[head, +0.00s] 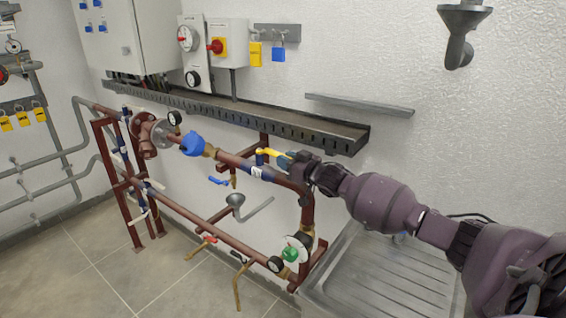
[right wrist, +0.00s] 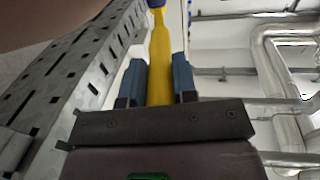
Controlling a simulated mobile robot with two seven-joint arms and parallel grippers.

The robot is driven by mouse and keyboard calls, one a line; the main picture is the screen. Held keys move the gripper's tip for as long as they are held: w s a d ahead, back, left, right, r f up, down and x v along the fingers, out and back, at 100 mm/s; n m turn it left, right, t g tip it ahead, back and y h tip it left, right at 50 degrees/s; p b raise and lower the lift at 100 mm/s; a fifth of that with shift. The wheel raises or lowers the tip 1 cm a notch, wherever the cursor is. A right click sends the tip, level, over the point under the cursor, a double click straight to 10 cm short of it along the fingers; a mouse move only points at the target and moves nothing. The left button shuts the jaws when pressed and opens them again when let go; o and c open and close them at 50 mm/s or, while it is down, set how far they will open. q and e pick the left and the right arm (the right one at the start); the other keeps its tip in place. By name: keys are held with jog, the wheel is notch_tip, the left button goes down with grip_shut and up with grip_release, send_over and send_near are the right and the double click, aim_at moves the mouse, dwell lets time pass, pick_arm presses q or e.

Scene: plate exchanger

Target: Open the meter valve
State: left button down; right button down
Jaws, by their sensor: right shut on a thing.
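The blue water meter (head: 192,145) sits on the upper red-brown pipe. To its right on the same pipe is a valve with a yellow lever handle (head: 268,152). My right gripper (head: 290,160) is at the free end of this lever. In the right wrist view the yellow lever (right wrist: 161,55) runs between the two blue fingers (right wrist: 160,82), which are shut on it. Its far end meets a blue-purple part at the top of that view. The valve body is partly hidden. My left gripper is not in view.
A perforated grey cable tray (head: 240,112) runs along the wall just above the pipe and close beside the gripper in the wrist view. A steel sink (head: 375,270) lies below my right arm. A blue-handled valve (head: 218,181) and green knob (head: 290,254) sit lower.

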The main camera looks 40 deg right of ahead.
jog(key=shift+d+r, duration=0.1)
jog(key=shift+d, duration=0.15)
dwell(0.3)
jog(key=c, duration=0.9)
grip_release()
jog(key=s+d, duration=0.2)
jog(key=s, duration=0.8)
jog(key=shift+s+b, duration=0.25)
jog(key=shift+b, duration=0.05)
jog(key=shift+c, duration=0.4)
